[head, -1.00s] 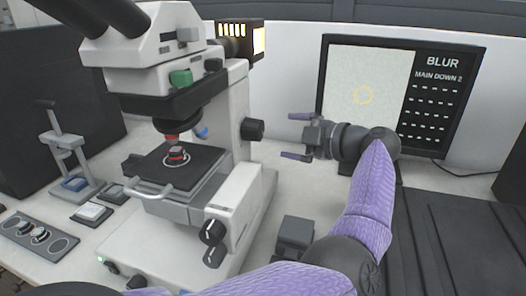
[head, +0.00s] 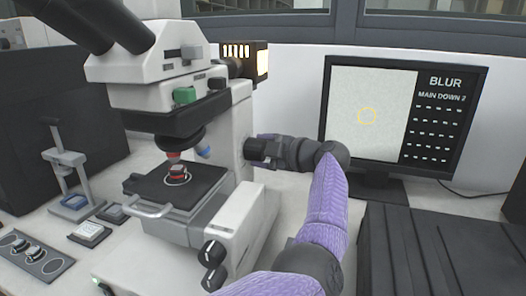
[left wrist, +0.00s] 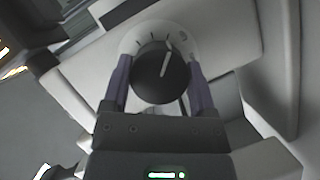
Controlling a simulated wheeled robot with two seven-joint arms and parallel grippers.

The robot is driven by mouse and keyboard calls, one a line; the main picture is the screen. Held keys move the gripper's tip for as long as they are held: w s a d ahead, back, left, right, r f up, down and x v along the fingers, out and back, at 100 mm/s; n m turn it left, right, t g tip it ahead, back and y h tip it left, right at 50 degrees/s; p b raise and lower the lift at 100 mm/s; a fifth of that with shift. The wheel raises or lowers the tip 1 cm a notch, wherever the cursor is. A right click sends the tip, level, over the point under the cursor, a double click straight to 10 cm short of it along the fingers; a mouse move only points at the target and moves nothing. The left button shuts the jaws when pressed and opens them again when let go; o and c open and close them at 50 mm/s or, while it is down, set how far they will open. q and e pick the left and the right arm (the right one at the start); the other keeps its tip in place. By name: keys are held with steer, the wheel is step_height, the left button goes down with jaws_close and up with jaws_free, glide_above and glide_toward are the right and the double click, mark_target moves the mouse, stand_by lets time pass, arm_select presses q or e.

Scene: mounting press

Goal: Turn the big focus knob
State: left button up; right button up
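The big focus knob (head: 254,150) is a black round knob on the right side of the white microscope (head: 228,125). In the left wrist view the knob (left wrist: 158,78) has a white pointer line and a pale marked dial (left wrist: 150,33) behind it. My left gripper (head: 262,150) is at the knob, with its arm reaching in from the right. In the left wrist view its two purple fingers (left wrist: 160,82) lie along opposite sides of the knob and look closed on it. The gripper hides part of the knob in the head view. My right gripper is not in view.
A monitor (head: 366,120) at the right reads BLUR and MAIN DOWN 2. A sample (head: 177,172) is on the stage (head: 205,188). A small stand (head: 68,172) and a slotted tray (head: 50,268) are at left.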

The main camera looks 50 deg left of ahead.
arm_select(q)
steer(key=c, duration=0.4)
steer(key=shift+n+y, duration=0.4)
steer(key=shift+n, duration=0.2)
steer(key=shift+f+n+t+y, duration=0.15)
steer(key=shift+n+t+y, duration=0.15)
steer(key=shift+n, duration=0.2)
steer(key=shift+n+y+b, duration=0.7)
steer(key=shift+n+b, duration=0.4)
steer(key=shift+n, duration=0.7)
